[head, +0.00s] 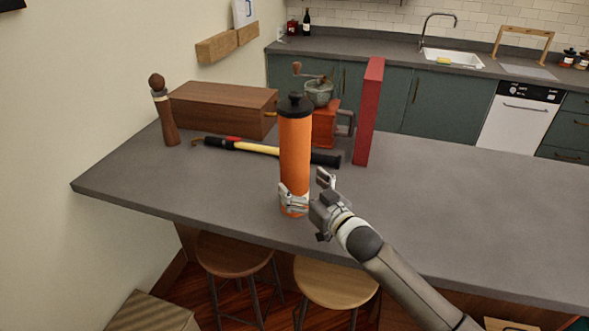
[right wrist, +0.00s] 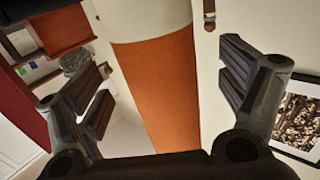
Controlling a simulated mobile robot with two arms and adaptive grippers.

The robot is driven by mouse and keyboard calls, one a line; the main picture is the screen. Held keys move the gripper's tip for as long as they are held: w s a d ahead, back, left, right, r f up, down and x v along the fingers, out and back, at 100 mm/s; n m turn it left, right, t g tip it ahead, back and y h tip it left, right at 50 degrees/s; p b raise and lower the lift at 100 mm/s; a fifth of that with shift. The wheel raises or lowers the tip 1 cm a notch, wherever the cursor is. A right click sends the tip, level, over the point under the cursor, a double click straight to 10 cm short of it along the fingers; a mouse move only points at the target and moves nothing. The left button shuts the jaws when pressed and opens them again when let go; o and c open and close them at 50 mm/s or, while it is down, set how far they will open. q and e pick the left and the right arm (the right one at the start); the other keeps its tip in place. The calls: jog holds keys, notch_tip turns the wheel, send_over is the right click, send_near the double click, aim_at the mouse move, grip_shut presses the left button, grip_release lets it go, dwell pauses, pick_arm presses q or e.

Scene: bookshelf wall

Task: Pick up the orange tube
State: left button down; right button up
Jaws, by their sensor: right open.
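The orange tube (head: 295,150) stands upright near the front edge of the grey counter, with a black cap on top. In the right wrist view the tube (right wrist: 158,85) lies between the two open fingers (right wrist: 165,85), with a visible gap on each side. The right gripper is open and holds nothing. My left gripper is in neither view.
A pepper mill (head: 165,112) stands at the left. The counter's right side (head: 480,200) is clear. Stools (head: 335,281) stand below the front edge.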

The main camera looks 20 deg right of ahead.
aim_at(295, 175)
jog(key=x, duration=0.3)
jog(key=shift+w+r+p, duration=0.1)
jog(key=shift+r+p, duration=0.15)
jog(key=shift+p, duration=0.15)
jog(key=shift+w, duration=0.25)
jog(key=shift+f, duration=0.1)
jog(key=shift+c, duration=0.8)
jog(key=c, duration=1)
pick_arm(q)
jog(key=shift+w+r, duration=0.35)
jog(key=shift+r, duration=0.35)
pick_arm(e)
jog(key=shift+c, duration=0.5)
